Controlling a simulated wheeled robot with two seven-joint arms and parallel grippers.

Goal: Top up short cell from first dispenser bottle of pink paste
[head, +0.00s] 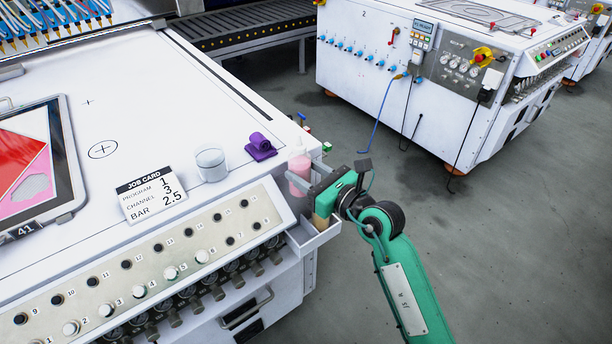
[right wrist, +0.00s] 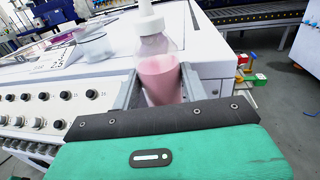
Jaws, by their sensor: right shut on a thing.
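A bottle of pink paste (head: 299,172) with a white nozzle stands upright at the table's right corner. My right gripper (head: 306,184) is shut on it, one finger on each side. In the right wrist view the bottle (right wrist: 158,78) is translucent, with pink in its lower part; I cannot tell whether its base is supported. A framed tray marked 41 (head: 72,170) lies at the left edge with red and pink cells. One pink cell (head: 33,188) has a pale, ragged patch. My left gripper is not in view.
A white bin (head: 312,238) hangs at the table corner, holding a yellowish item (head: 320,221).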

